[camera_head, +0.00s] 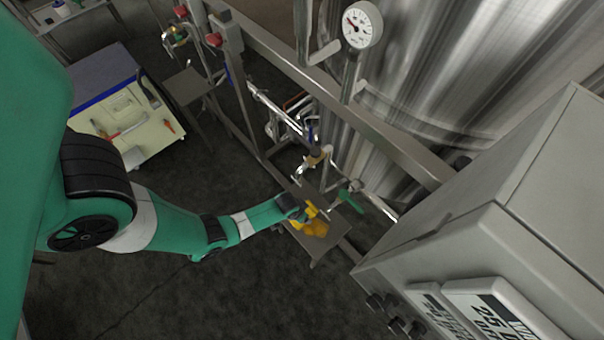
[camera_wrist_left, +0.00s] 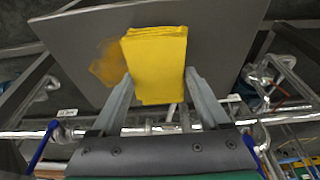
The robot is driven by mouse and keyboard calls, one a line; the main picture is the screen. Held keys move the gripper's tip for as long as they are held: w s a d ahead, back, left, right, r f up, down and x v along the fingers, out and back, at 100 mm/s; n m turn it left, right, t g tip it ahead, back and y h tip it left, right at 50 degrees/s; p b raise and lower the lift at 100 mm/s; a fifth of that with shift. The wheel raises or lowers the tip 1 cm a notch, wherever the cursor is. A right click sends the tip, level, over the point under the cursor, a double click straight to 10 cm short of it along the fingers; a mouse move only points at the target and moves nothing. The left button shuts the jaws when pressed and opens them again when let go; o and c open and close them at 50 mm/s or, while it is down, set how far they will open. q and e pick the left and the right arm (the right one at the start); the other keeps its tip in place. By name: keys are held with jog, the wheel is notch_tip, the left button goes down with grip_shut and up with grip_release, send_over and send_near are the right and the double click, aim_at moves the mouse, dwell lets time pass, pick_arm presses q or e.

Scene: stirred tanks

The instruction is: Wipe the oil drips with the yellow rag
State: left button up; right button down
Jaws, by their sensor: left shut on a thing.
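The yellow rag (camera_wrist_left: 157,65) is a folded pad between the two fingers of my left gripper (camera_wrist_left: 158,85), which is shut on it. In the head view the rag (camera_head: 309,211) is small at the end of my left arm, over a grey metal plate (camera_head: 341,224). An orange-brown oil patch (camera_wrist_left: 108,63) lies on the plate just left of the rag in the left wrist view. In the head view this patch (camera_head: 317,230) is beside the rag. I cannot tell whether the rag touches the plate. My right gripper is not in view.
A green-handled valve (camera_head: 351,201) and pipes stand close beside the plate. A steel rail (camera_head: 385,140), a pressure gauge (camera_head: 361,24) and a grey cabinet (camera_head: 490,220) are on the right. A tool cart (camera_head: 140,140) stands at the left; the floor between is clear.

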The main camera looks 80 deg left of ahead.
pick_arm(q)
jog(key=shift+f+b, duration=0.75)
jog(key=shift+f, duration=0.15)
jog(key=shift+d, duration=0.1)
